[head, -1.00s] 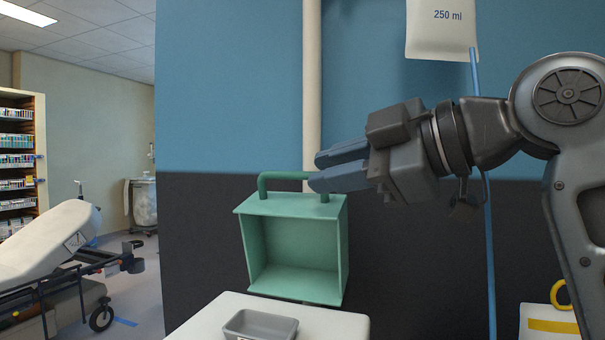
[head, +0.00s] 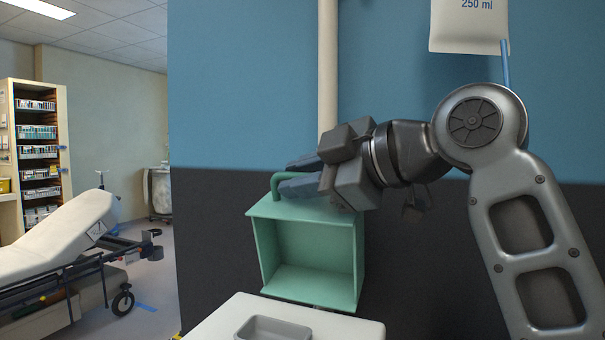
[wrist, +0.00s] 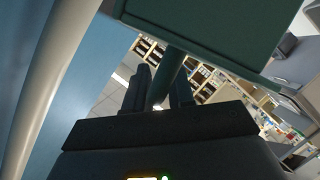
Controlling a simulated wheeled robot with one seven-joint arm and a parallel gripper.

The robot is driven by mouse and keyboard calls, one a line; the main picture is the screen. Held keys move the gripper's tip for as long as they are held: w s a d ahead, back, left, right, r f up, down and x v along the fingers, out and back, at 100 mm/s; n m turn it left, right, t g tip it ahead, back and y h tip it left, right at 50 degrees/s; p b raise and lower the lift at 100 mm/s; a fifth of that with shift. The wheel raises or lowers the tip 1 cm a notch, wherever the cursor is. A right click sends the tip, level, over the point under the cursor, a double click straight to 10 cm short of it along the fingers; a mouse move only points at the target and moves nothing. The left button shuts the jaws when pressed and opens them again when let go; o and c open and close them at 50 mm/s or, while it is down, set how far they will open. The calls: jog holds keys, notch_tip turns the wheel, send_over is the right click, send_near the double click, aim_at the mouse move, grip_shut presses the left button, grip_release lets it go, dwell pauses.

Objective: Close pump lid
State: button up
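A green box-shaped housing (head: 357,250) hangs against the wall, its hollow front facing me. A green bar handle (head: 275,184) rises from its top. I cannot make out a separate lid panel. My gripper (head: 297,174) is over the top of the housing, pointing left, its two blue-grey fingers apart. In the wrist view, the green bar (wrist: 168,76) passes between the fingers of my gripper (wrist: 160,92); I cannot tell if they touch it. The gripper hides the right part of the handle.
A white surface (head: 340,328) with a grey tray (head: 257,323) stands below the housing. A pale vertical pole (head: 328,70) runs behind it. A bag marked 250 ml (head: 468,30) hangs at upper right. A stretcher (head: 65,238) stands at left.

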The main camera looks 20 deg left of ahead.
grip_shut()
dwell(0.3)
jog(key=shift+s+f, duration=0.1)
jog(key=shift+s, duration=0.05)
jog(key=shift+s+f+n+b, duration=0.15)
jog(key=shift+s+n+b, duration=0.25)
jog(key=shift+b, duration=0.5)
jog(key=s+f+n+t+y+b, duration=0.1)
jog(key=s+f+n+b, duration=0.5)
jog(key=b, duration=0.7)
jog(key=s+d+f+n+t+y+b, duration=0.1)
jog(key=s+f+n+y+b, duration=0.3)
jog(key=s+b, duration=0.6)
jog(key=shift+f+n+b, duration=1.4)
jog(key=shift+n+b, duration=0.2)
jog(key=shift+b, duration=0.15)
jog(key=shift+f, duration=0.1)
